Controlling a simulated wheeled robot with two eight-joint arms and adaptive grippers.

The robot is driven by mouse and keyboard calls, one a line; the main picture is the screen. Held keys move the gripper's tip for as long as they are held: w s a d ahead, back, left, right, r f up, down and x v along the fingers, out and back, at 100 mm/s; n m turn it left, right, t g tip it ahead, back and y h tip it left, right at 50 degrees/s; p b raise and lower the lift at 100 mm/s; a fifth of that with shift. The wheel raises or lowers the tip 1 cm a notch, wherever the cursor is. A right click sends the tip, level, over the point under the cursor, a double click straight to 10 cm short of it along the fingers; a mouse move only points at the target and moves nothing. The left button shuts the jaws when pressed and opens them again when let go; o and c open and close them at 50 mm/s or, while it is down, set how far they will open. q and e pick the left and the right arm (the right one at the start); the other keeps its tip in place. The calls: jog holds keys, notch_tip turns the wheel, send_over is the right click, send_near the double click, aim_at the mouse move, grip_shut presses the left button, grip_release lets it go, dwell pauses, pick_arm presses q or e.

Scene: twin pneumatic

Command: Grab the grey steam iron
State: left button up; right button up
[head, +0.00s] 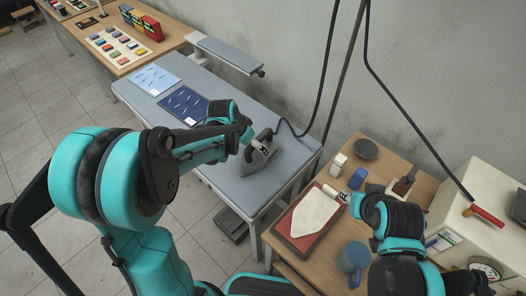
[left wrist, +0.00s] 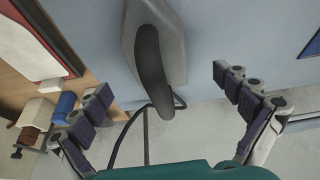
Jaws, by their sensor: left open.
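The grey steam iron (head: 257,167) sits on the grey-blue top of the long table, near its right end, with a black cord running up from it. In the left wrist view the iron (left wrist: 178,45) shows its pale grey body and dark arched handle. My left gripper (head: 255,146) is at the iron's handle in the head view. In the left wrist view my left gripper (left wrist: 162,84) is open, with one finger on each side of the handle and gaps between. My right gripper (head: 346,196) is over the wooden table at right; its fingers are too small to read.
The wooden table holds a red-edged board with a white pad (head: 312,213), a blue mug (head: 353,258), a dark round dish (head: 366,148) and small boxes. Two blue sheets (head: 183,103) lie on the long table.

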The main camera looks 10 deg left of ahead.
aim_at(257, 151)
pick_arm(q)
jog(key=b+x, duration=0.1)
jog(key=x, duration=0.3)
jog(key=b+x, duration=0.1)
jog(key=x, duration=0.3)
jog(key=shift+d+b, duration=0.2)
jog(key=shift+b, duration=0.1)
jog(key=shift+s+r, duration=0.1)
jog(key=shift+c, duration=1.3)
jog(key=c, duration=1.6)
